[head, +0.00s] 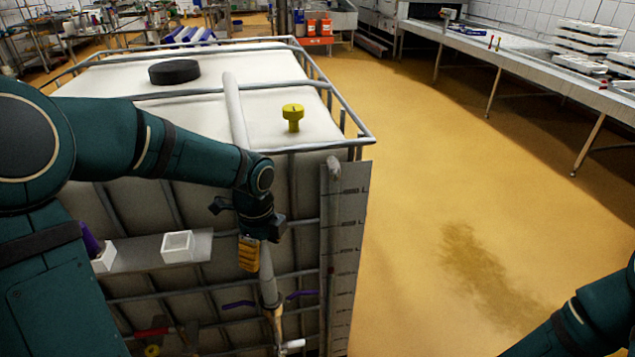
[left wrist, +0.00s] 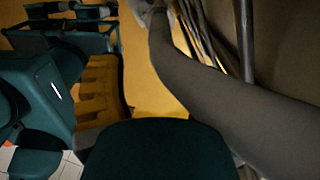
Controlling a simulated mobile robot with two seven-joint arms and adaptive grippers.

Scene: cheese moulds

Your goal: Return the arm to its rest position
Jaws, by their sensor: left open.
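My left arm reaches in from the left across the front of a large white caged tank (head: 210,130). My left gripper (head: 250,256) points down, close to the upright pale pipe (head: 268,285) on the tank's front. It is open, and nothing shows held in it. In the left wrist view, one ridged yellow-orange finger pad (left wrist: 98,88) shows beside the thick grey pipe (left wrist: 215,95); I cannot tell whether they touch. Only a part of my right arm shows at the lower right of the head view, and its gripper is out of frame.
A small shelf (head: 135,256) with white moulds (head: 178,246) is left of my left gripper. The tank's metal cage and a graduated scale (head: 346,230) are close by. A yellow knob (head: 293,117) stands on top. Open floor (head: 440,190) lies to the right.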

